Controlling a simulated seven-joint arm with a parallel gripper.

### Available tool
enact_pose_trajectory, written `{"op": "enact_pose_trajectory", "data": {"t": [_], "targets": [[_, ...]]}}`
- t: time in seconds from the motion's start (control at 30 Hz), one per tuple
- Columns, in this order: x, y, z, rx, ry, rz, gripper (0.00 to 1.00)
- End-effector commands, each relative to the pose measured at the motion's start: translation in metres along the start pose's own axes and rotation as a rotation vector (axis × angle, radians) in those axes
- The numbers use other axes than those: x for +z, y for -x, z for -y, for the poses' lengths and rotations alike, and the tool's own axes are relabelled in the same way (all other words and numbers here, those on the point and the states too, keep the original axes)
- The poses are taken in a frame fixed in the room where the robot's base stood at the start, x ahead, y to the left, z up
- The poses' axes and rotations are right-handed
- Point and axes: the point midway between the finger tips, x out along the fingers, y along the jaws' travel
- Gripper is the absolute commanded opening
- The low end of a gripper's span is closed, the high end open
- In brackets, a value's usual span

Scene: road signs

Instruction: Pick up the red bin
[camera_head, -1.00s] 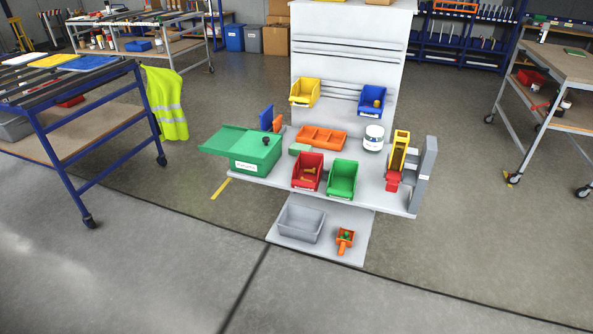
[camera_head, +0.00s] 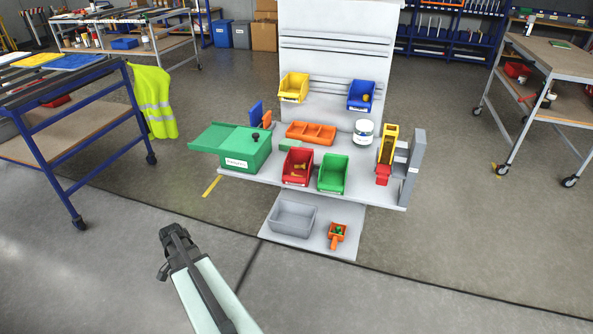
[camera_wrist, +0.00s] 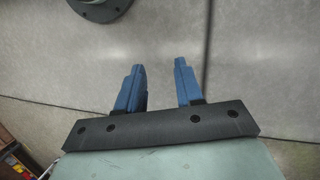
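The red bin (camera_head: 292,178) stands upright on the light grey board, with a small yellow-orange item inside it. It is left of the green bin (camera_head: 332,175) and right of the green lidded box (camera_head: 240,152). My gripper (camera_wrist: 159,62) is open and empty in the wrist view, its two blue fingers apart over bare grey floor. In the head view my arm shows at the lower left, well in front of and to the left of the red bin. The red bin is not in the wrist view.
An orange divided tray (camera_head: 311,133) lies behind the red bin. A grey bin (camera_head: 293,218) and a small orange container (camera_head: 337,233) stand on a lower board in front. Yellow (camera_head: 293,88) and blue (camera_head: 361,96) bins sit on the back panel. The floor in front is clear.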

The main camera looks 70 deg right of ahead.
Motion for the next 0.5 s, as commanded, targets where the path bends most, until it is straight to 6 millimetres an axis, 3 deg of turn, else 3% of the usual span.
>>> {"op": "enact_pose_trajectory", "data": {"t": [0.03, 0.27, 0.5], "targets": [[-0.019, 0.017, -0.003, -0.018, -0.063, -0.003, 0.36], [-0.089, 0.088, -0.035, -0.083, -0.354, -0.008, 0.36], [-0.156, 0.164, -0.089, -0.150, -0.660, -0.008, 0.36]]}}
